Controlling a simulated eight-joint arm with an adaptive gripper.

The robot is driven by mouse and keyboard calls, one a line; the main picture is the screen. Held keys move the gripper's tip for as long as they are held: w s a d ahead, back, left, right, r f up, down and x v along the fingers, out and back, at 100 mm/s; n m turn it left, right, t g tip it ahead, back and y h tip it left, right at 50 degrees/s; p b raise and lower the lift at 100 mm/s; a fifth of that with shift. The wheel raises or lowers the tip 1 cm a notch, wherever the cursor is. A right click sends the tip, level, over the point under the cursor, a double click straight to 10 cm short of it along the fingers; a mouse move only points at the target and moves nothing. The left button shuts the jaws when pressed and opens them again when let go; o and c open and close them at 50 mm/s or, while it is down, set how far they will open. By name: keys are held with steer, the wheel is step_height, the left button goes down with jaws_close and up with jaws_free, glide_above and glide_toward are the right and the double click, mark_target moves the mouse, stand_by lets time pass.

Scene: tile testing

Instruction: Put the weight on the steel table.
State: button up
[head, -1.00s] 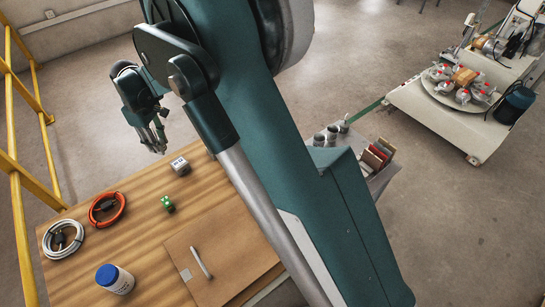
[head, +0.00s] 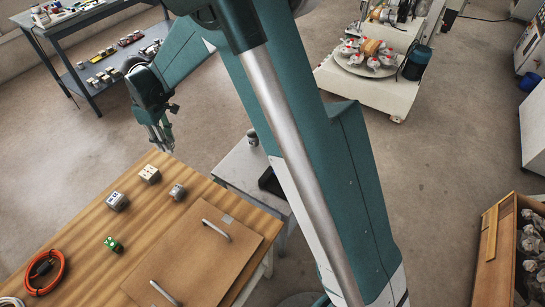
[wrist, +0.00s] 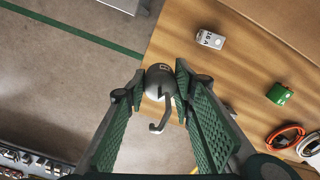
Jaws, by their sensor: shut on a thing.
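A dark, round weight (wrist: 160,78) with a metal hook hangs between the fingers of my gripper (wrist: 157,92) in the wrist view. My gripper is shut on it. A light grey metal table (head: 238,169), which looks like the steel table, stands to the right of my gripper, beside the wooden table. My arm hides part of it.
The wooden table (head: 75,232) holds pale blocks (head: 117,201), a green block (head: 113,244), an orange cable coil (head: 44,271) and a handled board (head: 205,255). A dark cylinder (head: 253,138) stands on the grey table. A dark shelved table (head: 95,75) is at upper left.

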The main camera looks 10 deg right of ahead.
steer(key=m, duration=0.2)
glide_above(228, 172)
step_height(228, 172, down, 15)
stand_by(0.3)
steer(key=shift+b, duration=0.3)
steer(key=shift+f+b, duration=0.7)
steer(key=shift+f, duration=2.45)
steer(key=shift+f+b, duration=0.45)
steer(key=shift+f, duration=1.4)
steer(key=shift+f, duration=0.2)
